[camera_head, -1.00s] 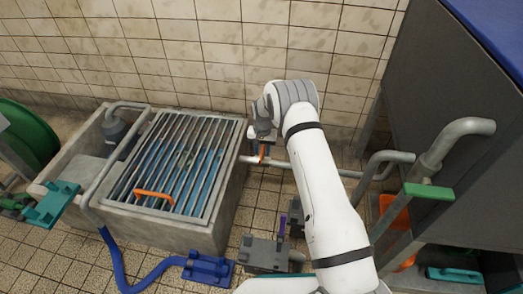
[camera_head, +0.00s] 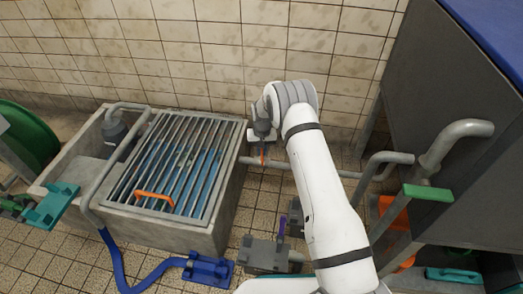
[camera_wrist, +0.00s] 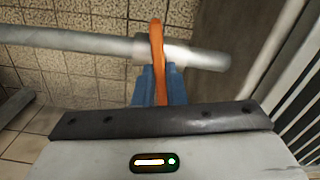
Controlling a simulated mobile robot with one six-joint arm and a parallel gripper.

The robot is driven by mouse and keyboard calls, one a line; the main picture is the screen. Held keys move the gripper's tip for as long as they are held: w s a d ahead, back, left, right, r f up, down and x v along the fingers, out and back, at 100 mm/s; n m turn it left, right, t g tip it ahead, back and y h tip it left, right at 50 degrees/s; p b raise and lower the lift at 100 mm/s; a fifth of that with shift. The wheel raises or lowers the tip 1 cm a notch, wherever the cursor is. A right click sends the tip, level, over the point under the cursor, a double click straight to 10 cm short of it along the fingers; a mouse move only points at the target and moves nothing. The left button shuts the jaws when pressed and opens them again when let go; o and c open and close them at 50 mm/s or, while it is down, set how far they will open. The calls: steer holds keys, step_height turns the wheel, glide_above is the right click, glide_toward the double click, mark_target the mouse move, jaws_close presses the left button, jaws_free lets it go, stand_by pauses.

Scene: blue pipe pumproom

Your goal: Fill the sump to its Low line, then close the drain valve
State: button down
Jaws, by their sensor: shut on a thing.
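The sump is a concrete tank (camera_head: 160,232) with a barred metal grate on top. Blue water (camera_head: 192,165) shows beneath the bars; I cannot make out a Low line. A grey pipe (camera_head: 330,170) leaves the sump's right side and carries an orange valve lever (camera_head: 262,159). My gripper (camera_head: 262,145) points down at this lever from above. In the wrist view the blue fingers of my gripper (camera_wrist: 159,78) are shut on the orange lever (camera_wrist: 157,40), which stands across the grey pipe (camera_wrist: 80,42). The lever's lower part is hidden between the fingers.
An orange handle (camera_head: 154,200) sits on the grate. A blue hose (camera_head: 140,285) runs over the floor to a blue block (camera_head: 208,268). A dark cabinet and pipe (camera_head: 455,140) stand at right.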

mark_target(262, 152)
stand_by(0.3)
steer(key=c, duration=1.5)
jaws_free()
steer(key=shift+r, duration=0.15)
step_height(262, 152, up, 8)
steer(key=p, duration=0.2)
steer(key=shift+f+p, duration=0.25)
steer(key=shift+p, duration=0.15)
